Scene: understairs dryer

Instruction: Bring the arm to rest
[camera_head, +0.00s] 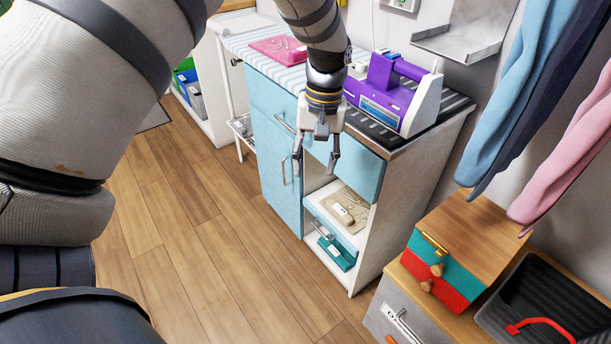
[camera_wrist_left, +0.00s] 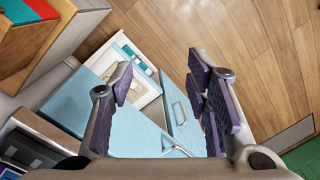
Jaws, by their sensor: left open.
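My left gripper (camera_head: 316,165) hangs in front of the light blue cabinet (camera_head: 268,140), fingers pointing down. It also shows in the left wrist view (camera_wrist_left: 165,95), with its two padded fingers spread apart and nothing between them. My left arm (camera_head: 312,35) reaches in from the top of the head view. A large part of my own arm fills the left side of that view. My right gripper is not in either view.
A purple and white appliance (camera_head: 385,90) stands on the cabinet top. Open shelves (camera_head: 342,210) hold small items. A wooden box (camera_head: 450,245) and a black basket (camera_head: 540,300) are at the lower right. Clothes (camera_head: 535,90) hang at right. The wooden floor (camera_head: 200,250) is clear.

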